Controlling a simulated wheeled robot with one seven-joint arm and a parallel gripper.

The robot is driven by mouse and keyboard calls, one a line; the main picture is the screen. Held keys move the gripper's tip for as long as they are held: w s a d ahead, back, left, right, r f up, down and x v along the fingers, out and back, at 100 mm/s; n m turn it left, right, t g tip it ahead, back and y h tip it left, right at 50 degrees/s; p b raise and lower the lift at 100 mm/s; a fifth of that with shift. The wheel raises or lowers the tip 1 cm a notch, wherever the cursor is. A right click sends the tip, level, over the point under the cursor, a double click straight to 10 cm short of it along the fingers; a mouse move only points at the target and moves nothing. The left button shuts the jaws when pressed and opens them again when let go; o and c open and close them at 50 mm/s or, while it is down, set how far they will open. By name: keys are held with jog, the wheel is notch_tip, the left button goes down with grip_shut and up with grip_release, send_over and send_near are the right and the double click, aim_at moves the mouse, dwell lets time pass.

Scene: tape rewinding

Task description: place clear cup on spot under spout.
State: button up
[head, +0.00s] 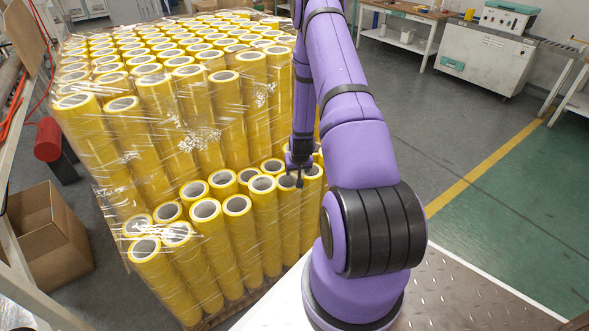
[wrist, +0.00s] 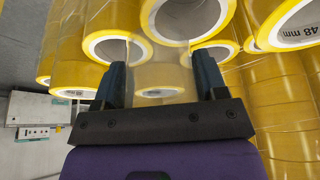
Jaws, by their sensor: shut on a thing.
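No clear cup, spout or marked spot can be made out in either view; the pictures show yellow tape rolls. My gripper (head: 297,178) reaches down over the lower front row of tall yellow rolls in the head view.
A large block of upright yellow rolls (head: 170,100), wrapped in clear film, fills the left. A cardboard box (head: 48,235) and a red cylinder (head: 47,139) are at the far left. A white cabinet (head: 484,60) stands back right. The floor (head: 530,190) at right is clear.

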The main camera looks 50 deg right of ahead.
jog(key=s+a+r, duration=0.1)
jog(key=s+a, duration=0.5)
jog(key=s, duration=0.6)
jog(key=w+a+r+n+y, duration=0.1)
jog(key=w+a+r+n, duration=0.2)
jog(key=w+a+r, duration=0.3)
jog(key=w+a+r+n+y, duration=0.1)
jog(key=w+a+r+n, duration=0.3)
jog(key=w+a, duration=1.1)
jog(key=a+r, duration=0.2)
jog(key=a, duration=0.5)
jog(key=shift+t+y, duration=0.3)
jog(key=shift+t, duration=0.1)
